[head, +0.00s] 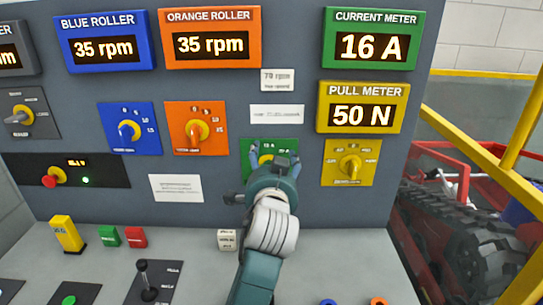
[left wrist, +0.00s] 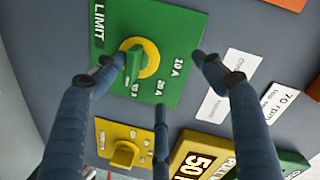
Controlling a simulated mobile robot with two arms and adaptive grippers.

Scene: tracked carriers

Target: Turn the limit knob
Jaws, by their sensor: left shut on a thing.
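The limit knob (left wrist: 136,64) has a green grip on a yellow disc. It sits on the green LIMIT panel (left wrist: 180,30), which has several ampere marks. My left gripper (head: 275,157) is at this panel in the head view, and its hand hides most of the knob. In the left wrist view its fingers reach in around the knob, one fingertip close beside the grip. The knob's exact pointing is hard to read. My right gripper is not in view.
Close by are the orange panel's knob (head: 197,130), the blue panel's knob (head: 129,131) and the pull panel's yellow knob (head: 349,165). The pull meter (head: 361,108) reads 50 N. A joystick (head: 147,280) and small blocks stand on the desk below.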

